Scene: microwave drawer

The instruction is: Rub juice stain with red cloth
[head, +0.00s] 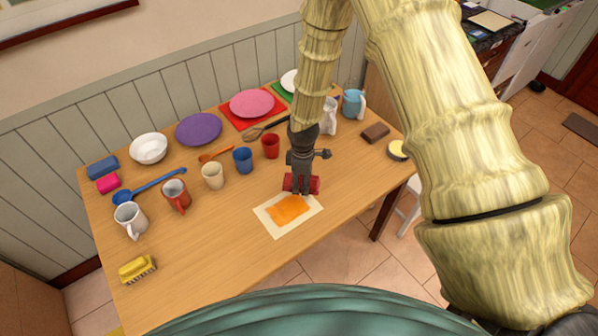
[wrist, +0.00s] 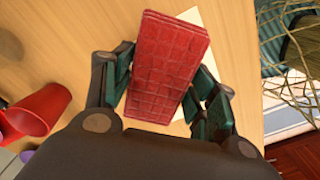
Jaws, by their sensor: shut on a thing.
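The red cloth (wrist: 168,66) is a thick folded block with a grid texture, held between the two fingers of my gripper (wrist: 165,95) in the wrist view. In the head view my gripper (head: 301,178) points down with the red cloth (head: 314,185) in it, at the back edge of a cream sheet. The orange juice stain (head: 289,209) lies on the cream sheet (head: 272,228), just in front of the cloth. Whether the cloth touches the sheet I cannot tell. In the wrist view the cloth covers most of the sheet (wrist: 190,17), and the stain is hidden.
A red cup (head: 270,146) and blue cup (head: 242,160) stand behind left of my gripper. More mugs, plates and spoons fill the back and left of the table (head: 215,260). A brown block (head: 375,132) lies right. A yellow brush (head: 137,268) lies front left. The front middle is clear.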

